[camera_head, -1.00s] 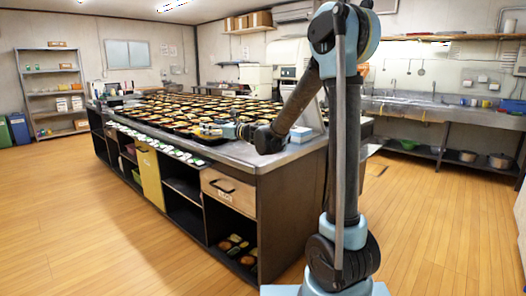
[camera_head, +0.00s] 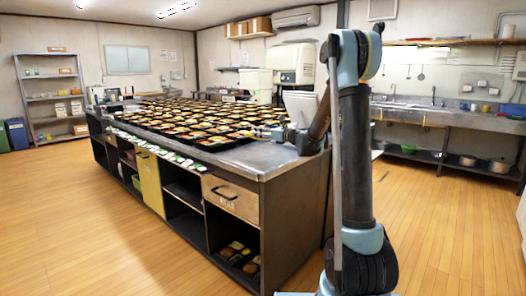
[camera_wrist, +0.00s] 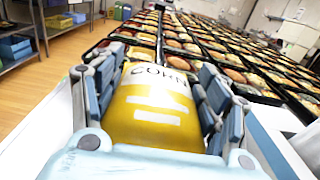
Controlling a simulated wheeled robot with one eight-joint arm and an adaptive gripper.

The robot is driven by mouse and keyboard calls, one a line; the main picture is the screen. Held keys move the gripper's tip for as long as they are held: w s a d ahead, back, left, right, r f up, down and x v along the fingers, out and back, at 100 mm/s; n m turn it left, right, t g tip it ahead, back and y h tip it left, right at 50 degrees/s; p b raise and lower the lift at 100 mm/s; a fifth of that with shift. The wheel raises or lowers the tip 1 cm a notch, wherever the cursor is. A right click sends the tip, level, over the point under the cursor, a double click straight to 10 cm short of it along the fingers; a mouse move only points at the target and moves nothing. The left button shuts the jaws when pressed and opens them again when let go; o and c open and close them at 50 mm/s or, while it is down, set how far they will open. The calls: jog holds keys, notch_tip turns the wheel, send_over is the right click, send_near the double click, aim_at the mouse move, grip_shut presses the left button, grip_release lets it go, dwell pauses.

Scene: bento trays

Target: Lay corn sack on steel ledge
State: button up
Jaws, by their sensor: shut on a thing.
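A yellow corn sack (camera_wrist: 155,112) with dark "CORN" lettering and white stripes fills the middle of the wrist view. My gripper (camera_wrist: 163,66) is shut on it, with blue-grey fingers along both its left and right sides. In the head view my gripper (camera_head: 278,132) is over the near right part of the long island, close to the tray rows; the sack is too small to make out there. The island's bare steel top (camera_head: 262,160) shows along its near edge. I cannot tell which surface is the steel ledge.
Rows of filled bento trays (camera_head: 190,120) cover most of the island top. A steel sink counter (camera_head: 440,115) runs along the right wall. A shelf rack (camera_head: 50,95) stands at the far left. The wooden floor at the left is clear.

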jog(key=shift+a+f, duration=0.1)
jog(key=shift+f, duration=3.5)
jog(key=o, duration=1.5)
jog(key=shift+c, duration=0.2)
